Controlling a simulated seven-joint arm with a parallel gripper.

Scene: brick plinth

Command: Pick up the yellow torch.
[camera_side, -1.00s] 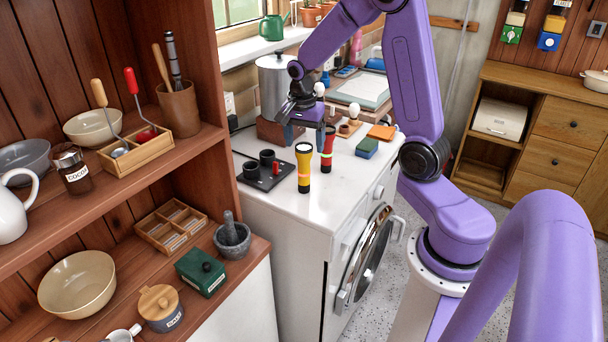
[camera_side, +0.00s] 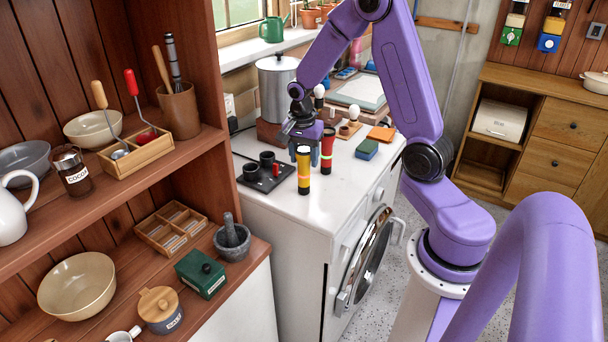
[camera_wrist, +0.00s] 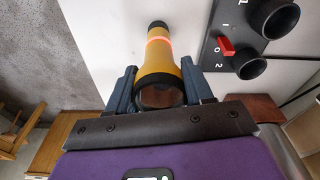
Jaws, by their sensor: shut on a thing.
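The yellow torch (camera_side: 303,175) stands upright on the white worktop, its wide black-rimmed head at the top. My gripper (camera_side: 303,146) is over it from above. In the wrist view the yellow torch (camera_wrist: 158,68) lies between the two fingers of my gripper (camera_wrist: 160,92), which are shut on its head, one on each side. Its glowing orange band shows further down the body. I cannot tell any gap between the torch's base and the worktop.
A red torch (camera_side: 327,150) stands close by on the right. A dark panel (camera_side: 283,178) with two black cups and a red lever lies to the left. Green-blue sponge (camera_side: 367,149) and orange pad (camera_side: 382,132) lie further right. A metal pot (camera_side: 275,80) stands behind.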

